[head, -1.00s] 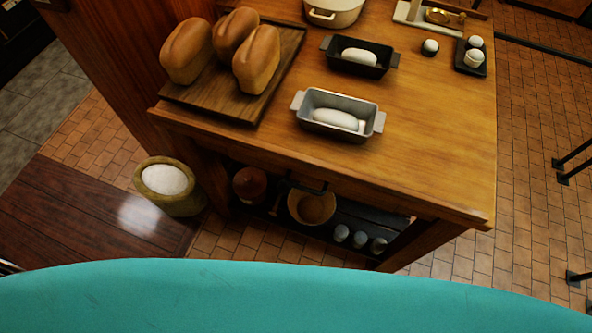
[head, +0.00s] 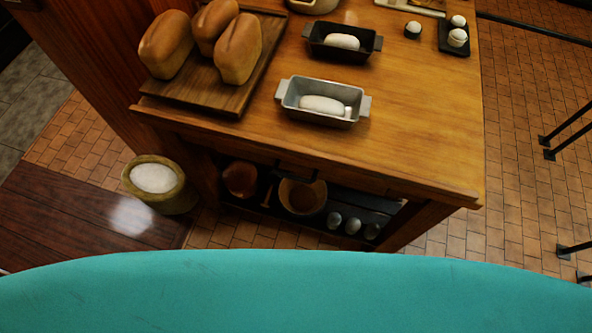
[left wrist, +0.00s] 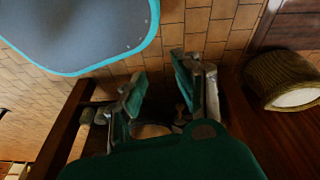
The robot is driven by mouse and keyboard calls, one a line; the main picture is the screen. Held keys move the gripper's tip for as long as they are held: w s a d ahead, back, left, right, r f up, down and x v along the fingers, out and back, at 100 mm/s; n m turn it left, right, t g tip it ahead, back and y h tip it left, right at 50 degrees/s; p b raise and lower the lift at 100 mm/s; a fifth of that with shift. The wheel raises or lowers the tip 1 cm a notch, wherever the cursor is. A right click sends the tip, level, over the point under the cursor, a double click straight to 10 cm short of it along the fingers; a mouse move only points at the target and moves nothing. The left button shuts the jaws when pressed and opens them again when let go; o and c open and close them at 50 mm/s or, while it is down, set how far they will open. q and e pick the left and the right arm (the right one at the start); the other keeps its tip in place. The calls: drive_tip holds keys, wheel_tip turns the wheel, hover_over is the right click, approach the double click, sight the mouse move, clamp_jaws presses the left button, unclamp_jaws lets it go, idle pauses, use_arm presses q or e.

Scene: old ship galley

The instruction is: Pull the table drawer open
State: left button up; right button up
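The wooden table (head: 420,130) stands in the middle of the head view. Its front apron runs above an open lower shelf. A dark handle (head: 300,172) shows below the tabletop's front edge, where the drawer front is in shadow. I cannot make out the drawer's outline, and no gap shows. My left gripper (left wrist: 160,88) is in the left wrist view, with its two green-padded fingers apart and nothing between them. Table woodwork shows on both sides of it; its exact distance from the handle cannot be told. Neither gripper shows in the head view.
Bread loaves on a board (head: 190,92), a grey loaf pan (head: 285,100) and a black pan (head: 318,48) stand on the tabletop. A flour tub (head: 170,200) is on the floor at left. The lower shelf holds a basket (head: 302,197) and jars. Tiled floor at right is mostly clear.

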sight(293, 176)
use_arm(q)
drive_tip(key=w+d+r+n+t+h+b, duration=0.15)
drive_tip(key=w+d+r+n+t, duration=0.25)
drive_tip(key=w+d+r, duration=0.4)
drive_tip(key=w+d+r+n+t+h+b, duration=0.1)
drive_tip(key=w+d+r+n+t, duration=0.2)
drive_tip(key=r, duration=0.5)
drive_tip(key=w+d+r+n+t, duration=0.2)
drive_tip(key=r+n, duration=0.3)
drive_tip(key=r, duration=0.3)
drive_tip(key=w+d+r+n+t+h+b, duration=0.1)
drive_tip(key=w+d+r+n+t, duration=0.2)
drive_tip(key=r, duration=0.5)
drive_tip(key=shift+n+y, duration=0.25)
drive_tip(key=shift+n, duration=0.15)
drive_tip(key=x, duration=0.5)
drive_tip(key=p+x, duration=0.1)
drive_tip(key=x, duration=0.5)
drive_tip(key=a+x, duration=0.1)
drive_tip(key=x, duration=0.5)
drive_tip(key=shift+w+a+r, duration=0.1)
drive_tip(key=shift+w+r, duration=0.05)
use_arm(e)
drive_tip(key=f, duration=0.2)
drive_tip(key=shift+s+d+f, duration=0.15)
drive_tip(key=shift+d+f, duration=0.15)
use_arm(q)
drive_tip(key=shift+c, duration=0.2)
